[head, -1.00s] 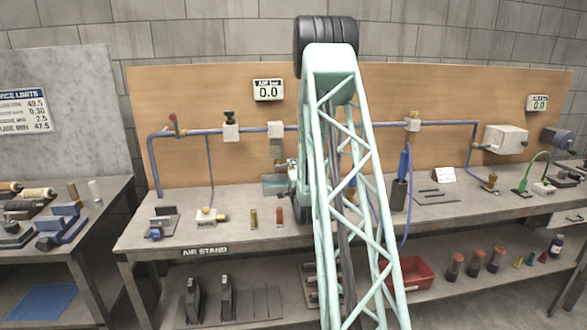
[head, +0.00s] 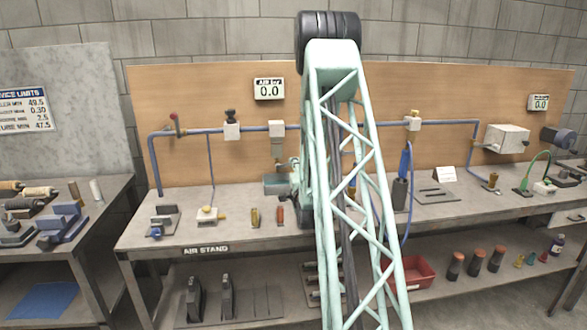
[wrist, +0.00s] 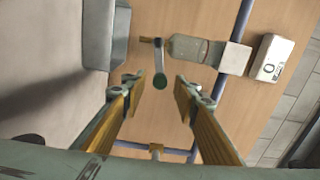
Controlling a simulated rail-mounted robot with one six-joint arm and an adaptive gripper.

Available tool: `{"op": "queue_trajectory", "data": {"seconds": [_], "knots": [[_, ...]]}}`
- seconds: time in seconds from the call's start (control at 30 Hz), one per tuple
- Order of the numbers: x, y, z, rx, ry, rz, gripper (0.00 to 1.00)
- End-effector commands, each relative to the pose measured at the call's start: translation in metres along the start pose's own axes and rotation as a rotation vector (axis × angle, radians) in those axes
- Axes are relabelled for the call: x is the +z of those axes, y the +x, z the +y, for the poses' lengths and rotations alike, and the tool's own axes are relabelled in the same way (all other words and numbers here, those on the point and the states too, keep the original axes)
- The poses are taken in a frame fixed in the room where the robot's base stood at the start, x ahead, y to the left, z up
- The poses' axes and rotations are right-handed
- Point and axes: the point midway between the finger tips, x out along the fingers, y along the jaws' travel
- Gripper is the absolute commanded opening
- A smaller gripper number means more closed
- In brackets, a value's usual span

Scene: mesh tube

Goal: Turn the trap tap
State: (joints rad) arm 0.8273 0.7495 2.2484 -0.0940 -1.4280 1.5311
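The trap tap shows in the wrist view as a small lever (wrist: 159,68) with a rounded green-grey end and a brass stub, beside the clear trap bowl (wrist: 187,48). The bowl hangs under a white block (wrist: 235,58); in the head view the trap (head: 277,150) is above a grey-green tray (head: 276,187). My gripper (wrist: 159,84) is open, its yellow-padded fingers on either side of the lever's rounded end. The lever end appears between or just beyond the fingertips; contact is not visible. In the head view my arm hides most of the gripper and tap.
The tray (wrist: 107,36) lies close on the left in the wrist view. A brass (head: 255,217) and a red (head: 280,215) piece stand on the bench.

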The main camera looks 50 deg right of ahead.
Motion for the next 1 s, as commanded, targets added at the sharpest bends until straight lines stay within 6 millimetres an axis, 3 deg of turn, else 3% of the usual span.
{"op": "queue_trajectory", "data": {"seconds": [0.53, 0.73, 1.0], "knots": [[0.000, -0.076, 0.001, 0.003, 0.001, 0.001, 0.28], [0.000, -0.089, 0.001, 0.002, 0.001, 0.001, 0.28], [0.000, -0.092, 0.000, 0.001, 0.000, 0.000, 0.28]]}}
